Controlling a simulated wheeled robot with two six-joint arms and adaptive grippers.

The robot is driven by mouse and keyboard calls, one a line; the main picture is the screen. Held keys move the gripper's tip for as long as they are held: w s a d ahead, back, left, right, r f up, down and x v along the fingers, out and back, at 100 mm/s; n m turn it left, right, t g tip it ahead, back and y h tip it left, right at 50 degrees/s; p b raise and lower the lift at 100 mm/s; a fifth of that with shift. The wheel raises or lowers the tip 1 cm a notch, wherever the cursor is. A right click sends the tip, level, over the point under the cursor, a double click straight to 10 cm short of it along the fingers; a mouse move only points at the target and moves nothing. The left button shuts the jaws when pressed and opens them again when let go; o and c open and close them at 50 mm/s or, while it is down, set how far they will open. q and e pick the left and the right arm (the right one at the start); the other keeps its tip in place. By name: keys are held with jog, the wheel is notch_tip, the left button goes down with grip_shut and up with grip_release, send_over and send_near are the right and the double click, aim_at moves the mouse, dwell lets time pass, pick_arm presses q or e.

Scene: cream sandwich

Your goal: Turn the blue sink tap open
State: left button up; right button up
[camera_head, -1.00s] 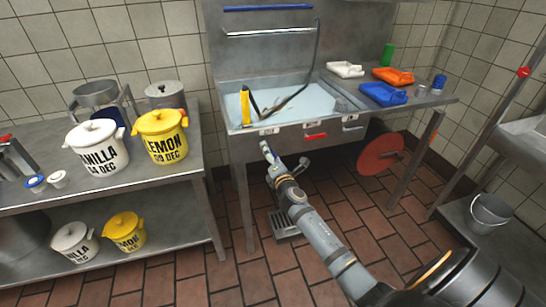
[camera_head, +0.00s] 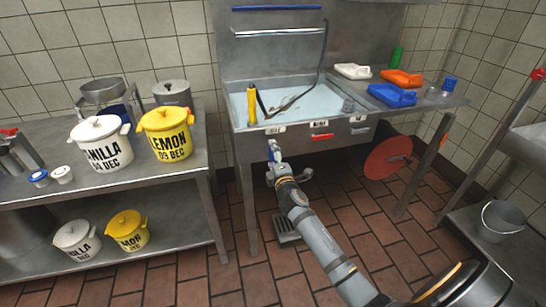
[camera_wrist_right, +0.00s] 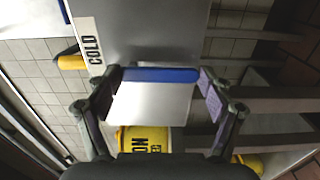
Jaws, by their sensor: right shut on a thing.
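The sink (camera_head: 240,88) is steel with pale water in its basin. Its front panel carries small white labels and a red tap handle (camera_head: 322,137). My right gripper (camera_head: 274,152) is at the left part of this front panel, below the leftmost label. In the right wrist view, the blue tap handle (camera_wrist_right: 158,75) lies between the two fingers of my right gripper (camera_wrist_right: 160,88), beside a label reading COLD (camera_wrist_right: 91,45). The fingers are shut on the handle's ends. In the head view my gripper largely hides this handle. My left gripper is not in view.
A steel table (camera_head: 200,180) with vanilla and lemon pots is at the left. Blue (camera_head: 392,95) and orange bottles lie on the drainboard. A red disc (camera_head: 388,158) is under it.

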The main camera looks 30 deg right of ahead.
dwell(0.3)
jog(key=o, duration=1.6)
jog(key=shift+s, duration=0.15)
jog(key=v, duration=1.1)
jog(key=shift+s+f, duration=0.1)
jog(key=shift+s, duration=0.25)
